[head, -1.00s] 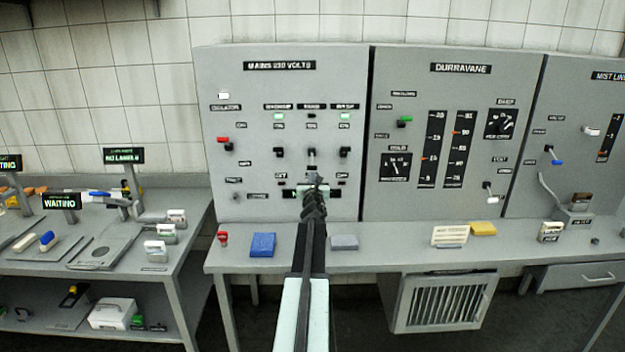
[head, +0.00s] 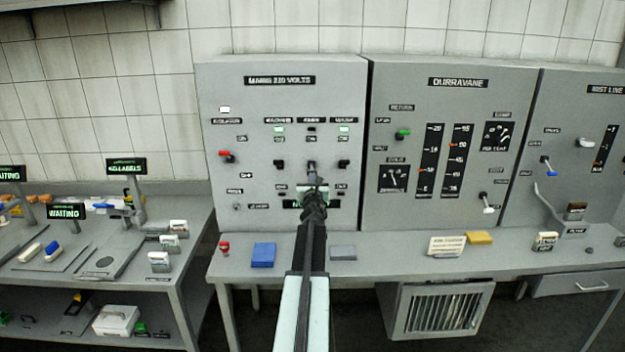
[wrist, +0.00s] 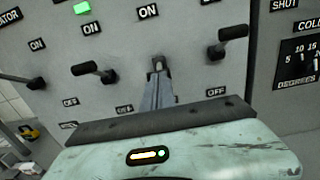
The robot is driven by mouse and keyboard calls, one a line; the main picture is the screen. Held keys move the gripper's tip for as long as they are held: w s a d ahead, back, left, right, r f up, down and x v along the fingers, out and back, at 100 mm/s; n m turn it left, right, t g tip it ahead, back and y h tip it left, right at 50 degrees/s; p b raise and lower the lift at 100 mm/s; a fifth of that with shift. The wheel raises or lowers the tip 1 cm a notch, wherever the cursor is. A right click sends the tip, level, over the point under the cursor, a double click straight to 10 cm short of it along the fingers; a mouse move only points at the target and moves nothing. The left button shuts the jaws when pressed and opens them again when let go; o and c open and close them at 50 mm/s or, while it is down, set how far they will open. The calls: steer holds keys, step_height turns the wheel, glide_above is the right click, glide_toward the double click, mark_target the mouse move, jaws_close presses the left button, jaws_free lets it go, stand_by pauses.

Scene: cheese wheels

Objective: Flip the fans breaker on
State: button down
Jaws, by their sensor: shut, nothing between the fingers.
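The mains panel (head: 235,100) stands on the bench with a row of breakers under green lamps. The fans breaker (head: 311,165) is the middle one; its lamp looks dark, while the lamps on either side are green. In the wrist view the fans breaker's dark lever (wrist: 158,62) shows just beyond my fingertips, between the ON and OFF labels. My gripper (head: 314,188) is shut and empty, just below this lever in the picture. In the wrist view its closed fingers (wrist: 158,80) point up at the lever and cover its lower part. I cannot tell whether they touch.
Neighbouring breaker levers, left (wrist: 90,69) and right (wrist: 228,42), stick out close to both sides of my fingers. The red isolator lever (head: 227,155) is farther left. A blue block (head: 264,255) and a grey block (head: 343,252) lie on the bench (head: 400,265) below.

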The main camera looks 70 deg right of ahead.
step_height(320, 180, up, 3)
steer(key=p, duration=0.2)
steer(key=shift+w+d+r+p, duration=0.1)
steer(key=shift+d+r+p, duration=0.1)
steer(key=shift+p, duration=0.1)
stand_by(1.0)
steer(key=b, duration=0.2)
glide_toward(312, 169)
steer(key=r, duration=0.1)
steer(key=s+a+r+p, duration=0.3)
steer(key=a, duration=0.4)
steer(key=shift+w+r, duration=0.1)
